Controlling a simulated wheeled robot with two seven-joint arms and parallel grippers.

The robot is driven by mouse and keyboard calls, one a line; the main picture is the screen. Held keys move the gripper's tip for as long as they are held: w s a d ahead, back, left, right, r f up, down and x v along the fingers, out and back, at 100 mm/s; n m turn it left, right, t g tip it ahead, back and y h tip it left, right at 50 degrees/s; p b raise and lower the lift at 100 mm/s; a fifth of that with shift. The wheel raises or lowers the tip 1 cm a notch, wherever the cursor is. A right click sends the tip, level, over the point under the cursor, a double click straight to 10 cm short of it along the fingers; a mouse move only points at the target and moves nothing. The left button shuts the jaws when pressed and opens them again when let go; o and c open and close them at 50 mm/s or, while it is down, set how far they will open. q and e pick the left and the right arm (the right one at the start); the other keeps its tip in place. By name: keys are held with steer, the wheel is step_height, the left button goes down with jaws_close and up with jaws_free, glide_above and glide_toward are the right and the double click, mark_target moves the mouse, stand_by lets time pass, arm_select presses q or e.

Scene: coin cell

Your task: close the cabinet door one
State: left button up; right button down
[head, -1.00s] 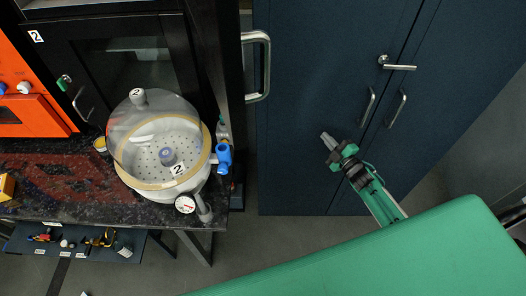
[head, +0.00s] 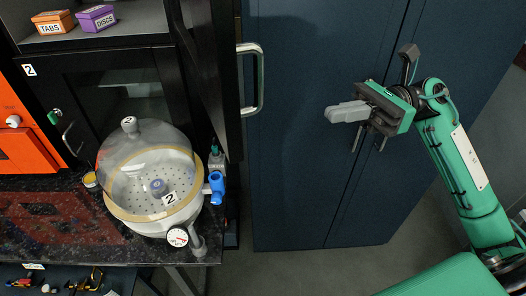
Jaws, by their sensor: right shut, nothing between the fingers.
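A black cabinet door (head: 228,70) stands open, seen nearly edge-on, with a silver bar handle (head: 258,80) on its right side. No number label shows on this door. The open cabinet compartment to its left holds a shelf (head: 120,28). My right gripper (head: 333,113) is shut and empty, pointing left, to the right of the handle and apart from it. It appears in front of the dark blue cabinet. My left gripper is not in view.
Orange TABS (head: 53,22) and purple DISCS (head: 96,18) boxes sit on the shelf. Below, a closed dark glass door (head: 115,95) stands behind a clear-domed vessel (head: 145,170) on the dark counter (head: 60,215). Blue cabinet doors (head: 300,200) are closed. Floor is clear below them.

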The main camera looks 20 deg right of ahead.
steer(key=s+a+n+h+p, duration=0.1)
steer(key=s+a+p, duration=0.2)
steer(key=a+p, duration=0.5)
steer(key=a, duration=0.6)
steer(key=shift+a+g+p, duration=0.3)
steer(key=shift+a, duration=0.05)
steer(key=shift+w, duration=0.1)
